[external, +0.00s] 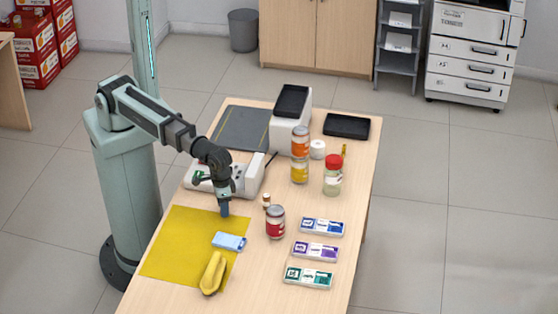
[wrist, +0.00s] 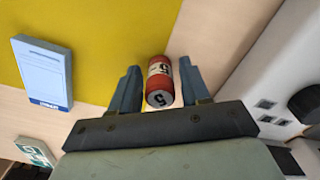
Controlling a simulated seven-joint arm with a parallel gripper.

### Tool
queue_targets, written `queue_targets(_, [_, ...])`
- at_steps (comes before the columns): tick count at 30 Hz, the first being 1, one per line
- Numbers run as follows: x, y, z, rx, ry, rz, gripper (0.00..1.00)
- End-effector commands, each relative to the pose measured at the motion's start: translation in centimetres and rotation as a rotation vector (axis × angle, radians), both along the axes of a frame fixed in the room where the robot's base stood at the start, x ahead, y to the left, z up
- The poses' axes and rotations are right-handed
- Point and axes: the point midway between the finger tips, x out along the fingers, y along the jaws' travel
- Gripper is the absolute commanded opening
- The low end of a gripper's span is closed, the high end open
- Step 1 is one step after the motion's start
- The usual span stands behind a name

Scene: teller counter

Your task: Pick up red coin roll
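The red coin roll (wrist: 160,82) shows in the wrist view, red with a white band and a "5" on its grey end. It lies between my two fingertips, at the border of the yellow mat and the wood. In the external view I cannot make it out; my gripper seems to hide it. My gripper (external: 224,209) points down low over the table by the mat's right edge. In the wrist view my gripper (wrist: 158,88) is open, one finger on each side of the roll, with small gaps visible.
A red-labelled can (external: 275,222) and small tan pieces (external: 266,201) stand to the right. A white counter machine (external: 248,178) is close behind. Coloured trays (external: 316,251) line the right side.

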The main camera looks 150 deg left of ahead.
Motion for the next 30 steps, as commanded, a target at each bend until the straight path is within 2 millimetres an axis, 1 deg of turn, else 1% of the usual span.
queue_targets(1, [0.0, 0.0, 0.0, 0.000, 0.000, 0.000, 0.41])
queue_targets(2, [0.0, 0.0, 0.0, 0.000, 0.000, 0.000, 0.38])
queue_targets(14, [0.0, 0.0, 0.0, 0.000, 0.000, 0.000, 0.00])
queue_targets(25, [0.0, 0.0, 0.2, 0.000, 0.000, 0.000, 0.00])
queue_targets(30, [0.0, 0.0, 1.3, 0.000, -0.002, 0.000, 0.00])
